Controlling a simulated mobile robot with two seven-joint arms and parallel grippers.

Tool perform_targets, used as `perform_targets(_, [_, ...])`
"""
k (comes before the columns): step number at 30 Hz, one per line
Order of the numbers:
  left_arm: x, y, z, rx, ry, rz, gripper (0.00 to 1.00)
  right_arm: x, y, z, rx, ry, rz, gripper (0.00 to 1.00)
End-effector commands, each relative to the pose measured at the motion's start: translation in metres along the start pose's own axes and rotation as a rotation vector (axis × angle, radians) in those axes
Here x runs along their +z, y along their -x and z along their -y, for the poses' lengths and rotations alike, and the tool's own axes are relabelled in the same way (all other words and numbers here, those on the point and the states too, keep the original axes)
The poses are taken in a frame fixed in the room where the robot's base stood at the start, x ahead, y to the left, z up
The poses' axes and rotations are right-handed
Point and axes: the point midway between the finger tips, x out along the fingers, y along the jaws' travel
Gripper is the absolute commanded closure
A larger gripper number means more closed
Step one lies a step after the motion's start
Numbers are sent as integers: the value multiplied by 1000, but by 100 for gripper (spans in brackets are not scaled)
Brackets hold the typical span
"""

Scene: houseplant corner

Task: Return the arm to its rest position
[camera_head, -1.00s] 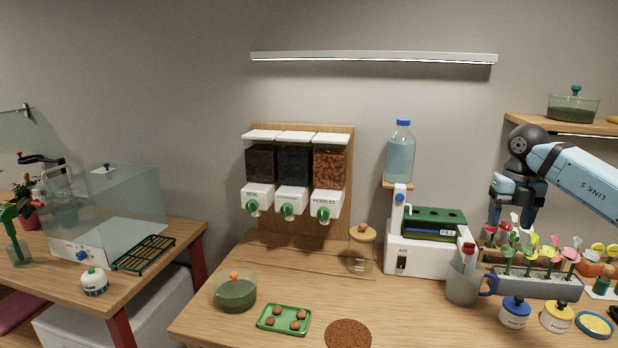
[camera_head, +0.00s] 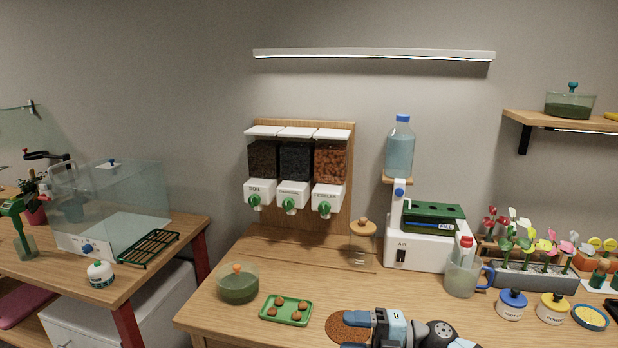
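My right gripper (camera_head: 357,332) is at the bottom edge of the head view, low over the front of the table (camera_head: 245,333). Its fingers point left, stand apart and hold nothing that I can see. It overlaps the right side of the round brown mat (camera_head: 340,325) in the picture; I cannot tell whether it touches it. The rest of my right arm runs out of the bottom of the picture. My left gripper is not in view.
A green tray with brown balls (camera_head: 286,318) and a green-filled glass bowl (camera_head: 238,290) stand left of the gripper. A jug (camera_head: 462,277), a blue-lidded jar (camera_head: 511,304) and a yellow-lidded jar (camera_head: 553,307) stand right. Flowers in a grey planter (camera_head: 535,280) are behind.

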Motion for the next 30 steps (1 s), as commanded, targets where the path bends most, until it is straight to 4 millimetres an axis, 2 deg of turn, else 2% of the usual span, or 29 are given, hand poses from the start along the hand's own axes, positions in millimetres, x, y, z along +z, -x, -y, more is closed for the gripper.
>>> perform_targets(1, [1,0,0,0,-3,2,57,-11,-5,10,107,-74,46,39])
perform_targets(5, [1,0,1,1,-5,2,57,-23,0,29,347,-268,215,39])
perform_targets(8, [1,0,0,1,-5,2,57,-29,15,53,492,-439,371,39])
perform_targets(12, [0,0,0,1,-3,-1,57,-43,46,102,635,-706,615,39])
perform_targets(18, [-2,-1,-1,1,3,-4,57,-82,92,185,708,-1075,932,39])
perform_targets(21, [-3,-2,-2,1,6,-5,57,-106,109,218,706,-1218,1044,39])
perform_targets(28, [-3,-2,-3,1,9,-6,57,-166,136,278,660,-1505,1239,39])
perform_targets(29, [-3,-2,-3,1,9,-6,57,-175,139,284,652,-1541,1259,39])
perform_targets(30, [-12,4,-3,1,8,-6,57,-181,140,278,646,-1558,1271,39])
